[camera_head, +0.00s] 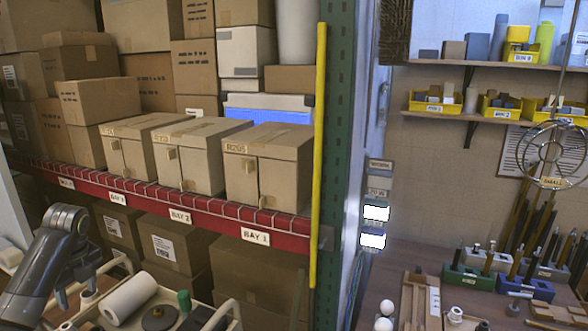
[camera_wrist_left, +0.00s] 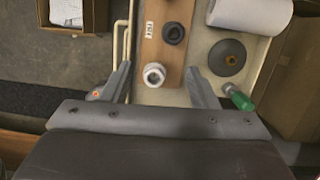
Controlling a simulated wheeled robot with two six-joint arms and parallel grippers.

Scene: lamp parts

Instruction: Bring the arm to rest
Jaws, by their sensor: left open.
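My left arm comes in at the lower left of the head view, with the left gripper (camera_wrist_left: 158,72) pointing down over a cream tray (camera_wrist_left: 148,95). In the left wrist view its two fingers are apart, with nothing held between them. A white ring-shaped part (camera_wrist_left: 154,75) and a dark ring-shaped part (camera_wrist_left: 174,33) sit on a wooden strip (camera_wrist_left: 178,58) below and ahead of the fingers. A grey disc (camera_wrist_left: 228,66) and a green cylinder (camera_wrist_left: 240,98) lie to the right. A white roll (camera_head: 129,298) lies in the tray. My right gripper is out of view.
A red-edged shelf (camera_head: 180,205) with cardboard boxes (camera_head: 268,166) stands behind the tray. A yellow post (camera_head: 319,150) rises at its right end. A workbench (camera_head: 395,268) with tool holders and small parts is at the right, below wall shelves (camera_head: 485,66) with yellow bins.

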